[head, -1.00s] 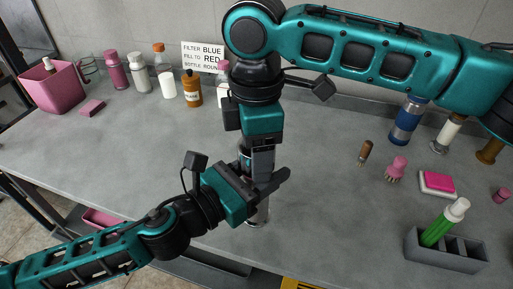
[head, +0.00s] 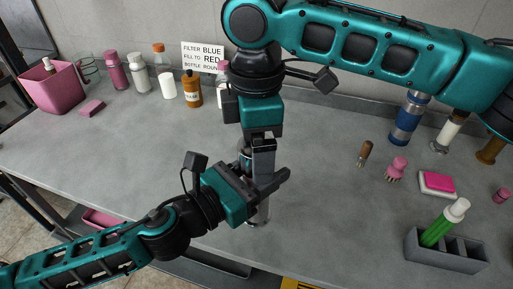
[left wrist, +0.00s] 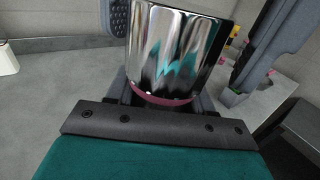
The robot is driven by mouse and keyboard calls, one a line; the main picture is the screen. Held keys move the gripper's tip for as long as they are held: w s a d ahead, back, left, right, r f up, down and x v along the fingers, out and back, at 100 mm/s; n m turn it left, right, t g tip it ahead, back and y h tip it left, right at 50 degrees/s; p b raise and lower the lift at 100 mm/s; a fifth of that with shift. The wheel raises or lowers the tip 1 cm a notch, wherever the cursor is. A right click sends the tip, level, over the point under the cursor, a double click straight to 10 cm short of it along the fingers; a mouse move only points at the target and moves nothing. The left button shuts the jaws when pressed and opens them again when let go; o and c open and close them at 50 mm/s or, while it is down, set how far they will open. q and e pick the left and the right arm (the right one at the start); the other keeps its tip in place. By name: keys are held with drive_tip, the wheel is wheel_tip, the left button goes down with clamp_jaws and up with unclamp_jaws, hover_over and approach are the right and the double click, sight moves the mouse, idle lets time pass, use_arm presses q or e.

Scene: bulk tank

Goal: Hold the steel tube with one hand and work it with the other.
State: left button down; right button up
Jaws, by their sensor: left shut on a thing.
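The steel tube (head: 258,214) is shiny and stands roughly upright near the front of the grey bench, its lower end showing below my left gripper (head: 266,186). That gripper is shut around the tube from the left. In the left wrist view the tube (left wrist: 175,50) fills the space before the palm, with a dark red band at its near end. My right gripper (head: 263,152) points down at the tube's upper part from above. Its fingers overlap the tube and the left gripper, so its opening and any contact are hidden.
A pink bin (head: 52,90) and several bottles stand at the back left, by a sign (head: 203,58). On the right are a blue-banded cylinder (head: 406,118), brushes, a pink sponge (head: 438,181) and a grey holder (head: 445,252) with a green bottle. The bench left of centre is clear.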

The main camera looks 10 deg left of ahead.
wheel_tip(320, 180, up, 3)
drive_tip(key=shift+r, duration=0.2)
drive_tip(key=shift+c, duration=0.2)
